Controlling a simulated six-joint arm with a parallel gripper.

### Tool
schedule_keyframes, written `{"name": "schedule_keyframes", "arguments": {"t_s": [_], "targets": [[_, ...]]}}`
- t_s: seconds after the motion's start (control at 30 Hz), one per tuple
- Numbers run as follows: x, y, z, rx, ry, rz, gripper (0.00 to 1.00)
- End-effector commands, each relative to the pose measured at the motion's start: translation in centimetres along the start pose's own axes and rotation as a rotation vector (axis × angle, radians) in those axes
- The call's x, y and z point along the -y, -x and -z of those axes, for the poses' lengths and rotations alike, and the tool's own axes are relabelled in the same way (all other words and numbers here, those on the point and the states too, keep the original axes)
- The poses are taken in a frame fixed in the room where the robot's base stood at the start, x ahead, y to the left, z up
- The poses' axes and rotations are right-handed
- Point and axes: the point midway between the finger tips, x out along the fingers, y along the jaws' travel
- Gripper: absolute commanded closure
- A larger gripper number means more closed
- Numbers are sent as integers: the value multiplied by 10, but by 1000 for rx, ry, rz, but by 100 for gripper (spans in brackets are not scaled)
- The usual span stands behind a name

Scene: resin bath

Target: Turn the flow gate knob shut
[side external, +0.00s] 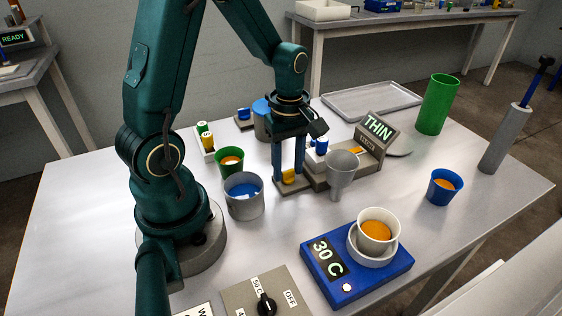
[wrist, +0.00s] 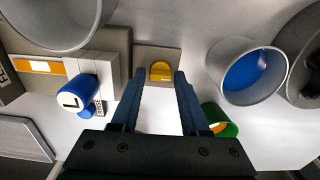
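A small yellow knob (side external: 289,177) sits on a grey plate at the near end of the unit with the THIN display (side external: 377,127). It looks like the flow gate knob, though I read no label on it. In the wrist view the yellow knob (wrist: 160,72) appears as a half-round shape. My gripper (side external: 288,168) points down over it, open, with one finger to each side. In the wrist view my gripper (wrist: 160,78) shows visible gaps between its fingertips and the knob. I cannot tell whether the tips touch the plate.
A grey funnel cup (side external: 341,168) stands right of my gripper. A grey pot of blue liquid (side external: 244,206) and a green cup (side external: 229,173) stand left. A blue cap marked L (wrist: 77,98) is close by. The 30 C unit (side external: 325,275) and a black dial (side external: 267,305) are in front.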

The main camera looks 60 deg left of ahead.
Motion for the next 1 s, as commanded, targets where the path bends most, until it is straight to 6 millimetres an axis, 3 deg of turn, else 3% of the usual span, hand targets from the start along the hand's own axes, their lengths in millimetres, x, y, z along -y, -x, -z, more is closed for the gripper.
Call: {"name": "schedule_keyframes", "arguments": {"t_s": [0.37, 0.73, 1.0], "targets": [[0, 1, 0, 1, -1, 0, 35], [-1, 42, 0, -1, -1, -5, 35], [0, 52, 0, 1, 0, 0, 35]]}}
